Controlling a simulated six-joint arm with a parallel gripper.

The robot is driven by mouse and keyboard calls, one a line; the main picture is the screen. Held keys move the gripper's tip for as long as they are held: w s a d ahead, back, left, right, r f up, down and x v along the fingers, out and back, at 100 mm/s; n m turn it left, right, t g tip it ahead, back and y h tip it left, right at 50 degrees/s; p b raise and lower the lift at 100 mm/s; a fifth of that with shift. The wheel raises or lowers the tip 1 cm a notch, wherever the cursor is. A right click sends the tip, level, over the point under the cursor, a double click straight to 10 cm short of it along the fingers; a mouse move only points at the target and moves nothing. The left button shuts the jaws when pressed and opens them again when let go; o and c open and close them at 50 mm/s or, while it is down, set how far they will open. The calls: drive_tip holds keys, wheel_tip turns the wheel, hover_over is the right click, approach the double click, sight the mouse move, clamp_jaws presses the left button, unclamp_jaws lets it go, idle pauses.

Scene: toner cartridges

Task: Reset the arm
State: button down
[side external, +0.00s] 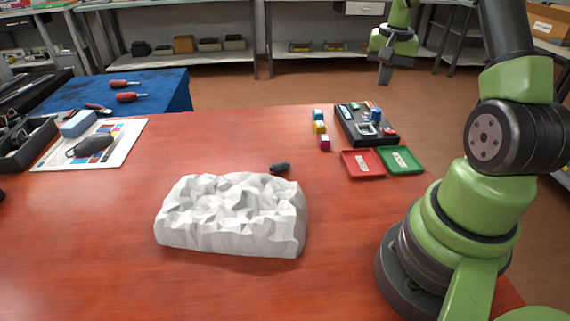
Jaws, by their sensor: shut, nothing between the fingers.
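My gripper (384,78) hangs at the top right, pointing down, with its fingers shut and empty. It appears raised beyond the far right part of the red table (350,270), apart from everything on it. Three small toner cartridges, cyan (318,114), yellow (320,127) and magenta (324,143), stand in a row left of a black printer-like unit (348,123). That unit holds several small coloured parts. A red tray (362,170) and a green tray (407,166) lie in front of it, each with a pale label.
A white crumpled block (230,215) sits mid-table, with a small dark object (280,168) behind it. At left are a colour-patch sheet (55,155), a blue block (78,123) and a blue cloth (165,90) with red-handled tools.

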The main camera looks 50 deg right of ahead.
drive_tip(key=w+a+r+n+t, duration=0.1)
drive_tip(key=a+r+n+t, duration=0.1)
drive_tip(key=a+r, duration=0.5)
drive_tip(key=w+a+r+n+t, duration=0.15)
drive_tip(key=a+r, duration=0.35)
drive_tip(key=a, duration=0.5)
drive_tip(key=s+a+r+n+t+y, duration=0.2)
drive_tip(key=s+a+n, duration=0.4)
drive_tip(key=s+a, duration=0.6)
drive_tip(key=shift+a+r+t+y, duration=0.15)
drive_tip(key=shift+a+t+y, duration=0.25)
drive_tip(key=shift+a, duration=0.6)
